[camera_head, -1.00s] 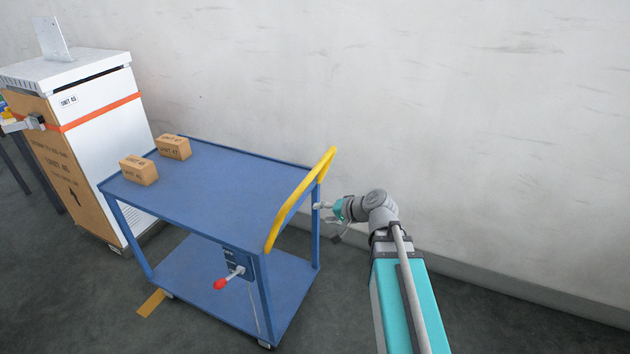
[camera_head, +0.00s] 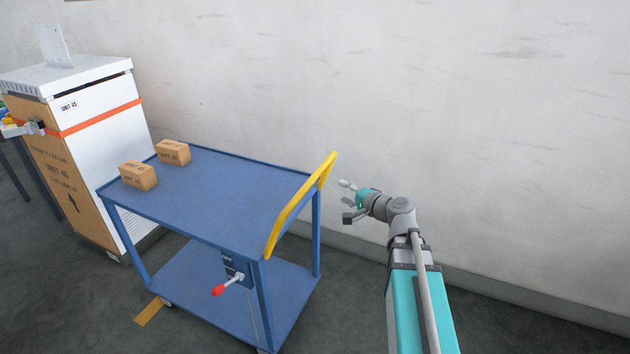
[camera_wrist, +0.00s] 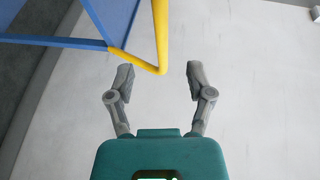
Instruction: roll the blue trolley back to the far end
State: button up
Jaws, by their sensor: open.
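The blue trolley (camera_head: 225,200) stands on the floor with two shelves and a yellow push handle (camera_head: 300,205) at its right end. A lever with a red knob (camera_head: 219,290) sticks out from a plate on its near side. My gripper (camera_head: 346,201) is open and empty, just right of the handle's far end and apart from it. In the wrist view the yellow handle (camera_wrist: 160,35) comes down from the top and its corner lies near the gap between the open fingers (camera_wrist: 157,80).
Two small cardboard boxes (camera_head: 138,175) (camera_head: 173,152) sit on the trolley's top at its left end. A white and brown cabinet (camera_head: 100,135) stands left of the trolley. A yellow floor mark (camera_head: 149,311) lies by its near left wheel. A pale wall (camera_head: 450,120) runs behind.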

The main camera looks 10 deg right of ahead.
aim_at(314, 180)
jog(key=b+x, duration=0.2)
jog(key=x, duration=1.1)
jog(key=shift+w+a+f, duration=0.15)
jog(key=shift+w+a, duration=0.1)
jog(key=shift+c, duration=0.3)
grip_shut()
jog(key=shift+d, duration=0.1)
